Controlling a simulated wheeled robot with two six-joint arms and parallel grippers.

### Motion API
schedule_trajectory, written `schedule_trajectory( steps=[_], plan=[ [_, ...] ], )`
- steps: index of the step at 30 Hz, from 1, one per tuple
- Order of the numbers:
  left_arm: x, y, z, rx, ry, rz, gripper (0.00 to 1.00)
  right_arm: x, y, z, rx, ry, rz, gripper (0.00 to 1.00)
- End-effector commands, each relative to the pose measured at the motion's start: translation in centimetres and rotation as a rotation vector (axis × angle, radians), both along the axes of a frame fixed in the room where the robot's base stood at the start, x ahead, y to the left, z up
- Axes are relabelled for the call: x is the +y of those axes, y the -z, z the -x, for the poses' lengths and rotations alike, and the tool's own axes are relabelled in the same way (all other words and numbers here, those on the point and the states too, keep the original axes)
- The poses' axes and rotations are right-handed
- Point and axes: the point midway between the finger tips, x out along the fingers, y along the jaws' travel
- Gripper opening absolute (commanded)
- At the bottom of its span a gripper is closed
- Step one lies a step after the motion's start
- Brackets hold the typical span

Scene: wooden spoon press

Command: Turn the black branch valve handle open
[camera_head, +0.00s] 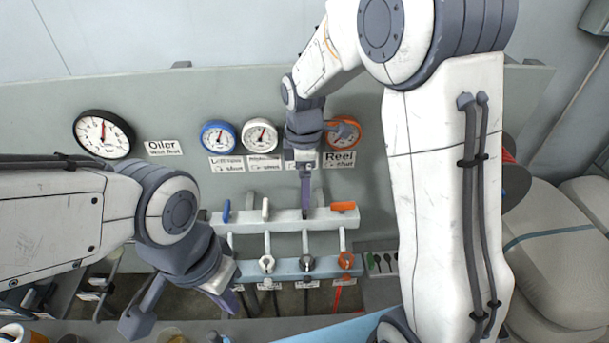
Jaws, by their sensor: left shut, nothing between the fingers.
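A pale manifold bar (285,221) runs across the panel with a row of coloured valve handles. The blue handle (227,210) and white handle (265,208) stand upright. The orange handle (343,206) lies sideways. The black branch valve handle's place, between white and orange, is covered by my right gripper (306,208), whose dark fingers point down there. I cannot tell whether it touches or grips the handle. My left gripper (229,303) is shut and empty, low and left of the bar, apart from the handles.
Gauges with blue (218,138), white (259,136), orange (343,132) and black (104,134) rims sit on the panel above. A lower rail holds a black fitting (307,264) and an orange fitting (346,261). Pale sacks (550,245) stand at right. My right arm hides the panel's right part.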

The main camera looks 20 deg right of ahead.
Motion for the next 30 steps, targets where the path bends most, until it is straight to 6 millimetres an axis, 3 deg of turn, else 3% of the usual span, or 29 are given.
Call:
schedule_trajectory(
  steps=[3, 9, 24, 28, 30],
  plan=[
    [0.0, 0.6, 0.0, 0.000, 0.000, 0.000, 0.00, 0.0, -2.0, -0.1, -0.005, -0.001, -0.001, 1.00],
    [0.0, 0.8, 0.0, 0.000, 0.001, 0.000, 0.00, 0.1, -3.9, 0.0, -0.002, -0.001, -0.001, 1.00],
    [0.0, 0.8, 0.0, 0.000, 0.001, 0.000, 0.00, 0.1, -4.1, 0.1, 0.000, 0.001, -0.001, 1.00],
    [0.0, 1.1, 0.0, 0.000, 0.001, 0.000, 0.00, 2.0, -4.2, 2.1, -0.006, 0.054, -0.008, 1.00],
    [0.0, 1.5, 0.0, 0.000, 0.001, 0.000, 0.00, 4.0, -4.3, 4.7, -0.007, 0.127, -0.019, 1.00]
  ],
)
